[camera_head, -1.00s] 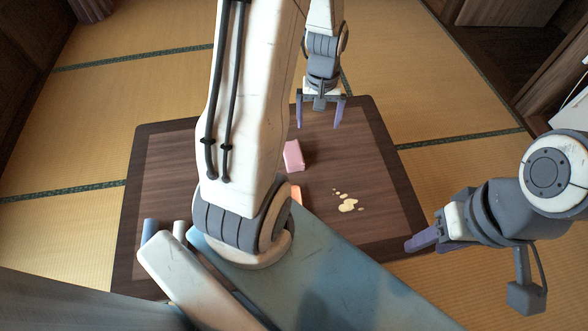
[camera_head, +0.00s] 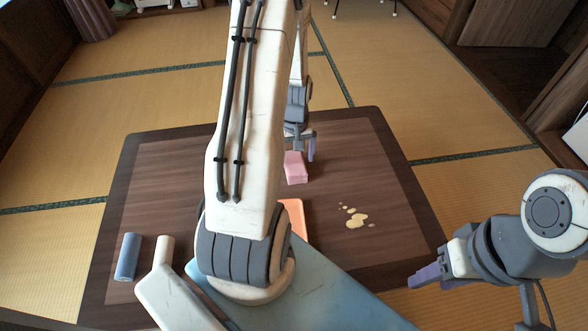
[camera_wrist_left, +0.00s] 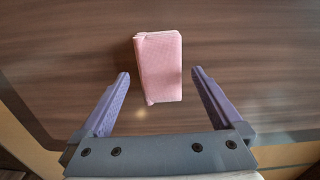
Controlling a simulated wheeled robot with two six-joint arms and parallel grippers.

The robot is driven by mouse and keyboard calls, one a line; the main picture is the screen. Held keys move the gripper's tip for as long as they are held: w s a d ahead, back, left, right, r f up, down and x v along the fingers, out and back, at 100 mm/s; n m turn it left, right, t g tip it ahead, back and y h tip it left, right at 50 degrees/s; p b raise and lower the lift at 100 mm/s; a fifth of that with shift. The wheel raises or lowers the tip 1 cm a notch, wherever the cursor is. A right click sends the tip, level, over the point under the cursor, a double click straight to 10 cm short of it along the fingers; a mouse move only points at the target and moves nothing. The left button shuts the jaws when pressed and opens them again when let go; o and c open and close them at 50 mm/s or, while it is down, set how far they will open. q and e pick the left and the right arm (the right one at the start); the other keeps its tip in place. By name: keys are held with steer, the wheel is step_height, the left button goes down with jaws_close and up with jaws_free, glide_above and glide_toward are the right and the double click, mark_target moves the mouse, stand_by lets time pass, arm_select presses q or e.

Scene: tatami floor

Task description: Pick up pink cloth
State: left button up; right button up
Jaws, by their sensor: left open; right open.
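The pink cloth (camera_head: 295,168) lies folded into a small block on the dark wooden table (camera_head: 165,190). In the left wrist view the pink cloth (camera_wrist_left: 160,66) sits ahead of and between the fingertips, apart from them. My left gripper (camera_head: 300,152) is open just behind the cloth in the head view, with its fingers partly hidden by my arm. In the left wrist view my left gripper (camera_wrist_left: 160,88) is open and empty. My right gripper (camera_head: 425,278) is off the table's right front side, away from the cloth.
A pale yellow spill (camera_head: 357,219) lies right of the cloth. An orange object (camera_head: 295,220) is partly hidden behind my arm. The table's right rear is clear.

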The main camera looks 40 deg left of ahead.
mark_target(294, 162)
arm_select(q)
step_height(294, 162, down, 4)
steer(key=shift+a+f+b, duration=0.1)
steer(key=shift+b, duration=1.05)
steer(key=shift+c, duration=0.3)
steer(key=c, duration=1.2)
steer(key=shift+r, duration=0.25)
step_height(294, 162, up, 4)
steer(key=p, duration=0.3)
steer(key=shift+s+d+r+p, duration=0.3)
steer(key=shift+d+r+p, duration=0.7)
steer(key=shift+d, duration=0.9)
steer(key=shift+s+d+r+p, duration=0.35)
steer(key=shift+d+r+p, duration=0.7)
steer(key=shift+d, duration=0.9)
steer(key=shift+s+d+r+p, duration=0.3)
steer(key=shift+d+r+p, duration=0.4)
steer(key=shift+d+r, duration=0.9)
